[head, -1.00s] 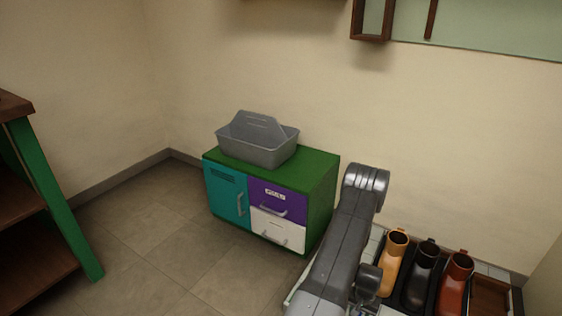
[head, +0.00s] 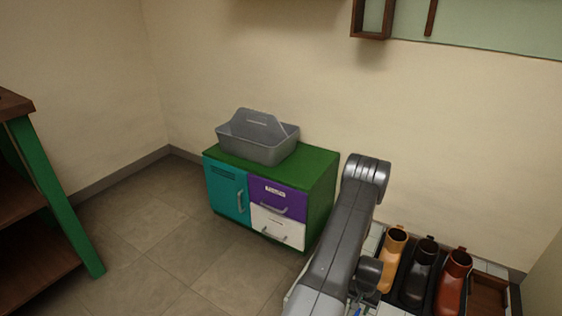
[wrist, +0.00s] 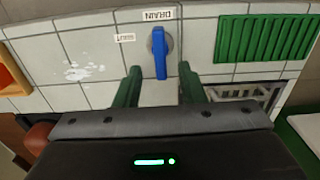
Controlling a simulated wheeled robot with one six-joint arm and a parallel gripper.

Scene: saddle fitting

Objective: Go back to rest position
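My gripper (wrist: 160,90) shows in the wrist view with its two green fingers spread apart. Nothing is held between them. A blue lever (wrist: 160,55) on a white tiled surface stands just beyond the fingertips, roughly in line with the gap, and looks clear of both fingers. Its label reads DRAIN (wrist: 158,15), with a smaller label (wrist: 125,38) to its left. In the head view my arm reaches up on the right of the picture, and my gripper is out of sight there.
A green grate (wrist: 265,38) and a wire rack (wrist: 240,92) lie right of the lever. In the head view several boots (head: 420,270) stand right of my arm. A green cabinet (head: 318,195) bearing a grey caddy (head: 258,145) is left of it.

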